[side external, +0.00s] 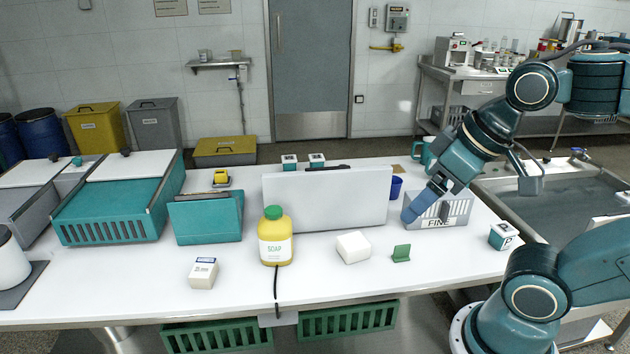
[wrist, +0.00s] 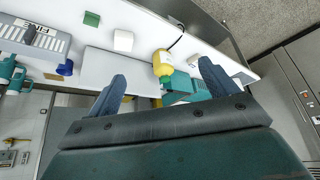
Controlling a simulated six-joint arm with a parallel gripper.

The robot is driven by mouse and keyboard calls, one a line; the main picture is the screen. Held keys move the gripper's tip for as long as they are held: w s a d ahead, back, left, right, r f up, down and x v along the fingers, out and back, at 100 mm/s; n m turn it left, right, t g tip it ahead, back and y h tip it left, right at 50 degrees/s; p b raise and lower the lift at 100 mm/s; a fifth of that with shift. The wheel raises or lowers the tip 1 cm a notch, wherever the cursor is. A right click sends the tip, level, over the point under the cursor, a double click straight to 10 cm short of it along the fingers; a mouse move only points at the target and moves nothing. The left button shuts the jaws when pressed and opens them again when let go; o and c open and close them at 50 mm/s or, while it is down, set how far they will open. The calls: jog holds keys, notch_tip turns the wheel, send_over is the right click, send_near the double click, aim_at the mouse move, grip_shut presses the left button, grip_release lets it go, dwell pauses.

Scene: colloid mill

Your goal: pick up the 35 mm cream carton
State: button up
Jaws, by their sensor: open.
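A small cream carton with a blue-edged label (side external: 203,272) stands at the front left of the white table. A plain off-white block (side external: 353,247) sits right of the yellow soap bottle (side external: 276,240). I cannot tell from size which is the 35 mm one. The block (wrist: 123,40) and bottle (wrist: 163,62) also show in the wrist view. My gripper (side external: 410,214) is open and empty, above the right part of the table by the grey FINE box (side external: 455,212). Its fingers (wrist: 162,72) are spread in the wrist view, with nothing between them nearby.
A white upright panel (side external: 325,200) stands mid-table behind the block. A small green piece (side external: 401,253) and a teal-white carton (side external: 503,236) are to the right. A teal folder-like bin (side external: 207,218) and a teal crate (side external: 110,210) stand left. The front strip is mostly clear.

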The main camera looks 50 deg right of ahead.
dwell(0.3)
jog(key=w+a+r+n+g, duration=0.1)
jog(key=w+a+r+n, duration=0.1)
jog(key=w, duration=1)
jog(key=w+a+r+n+g, duration=0.1)
jog(key=w+a+g, duration=0.15)
jog(key=w, duration=0.95)
jog(key=w+a+f+n+g, duration=0.1)
jog(key=w+a+f, duration=0.3)
jog(key=w+f, duration=0.5)
jog(key=w+a+f+n+g, duration=0.1)
jog(key=w+a+f+n, duration=0.2)
jog(key=w+f, duration=0.7)
jog(key=shift+a+f, duration=0.7)
jog(key=shift+a, duration=0.4)
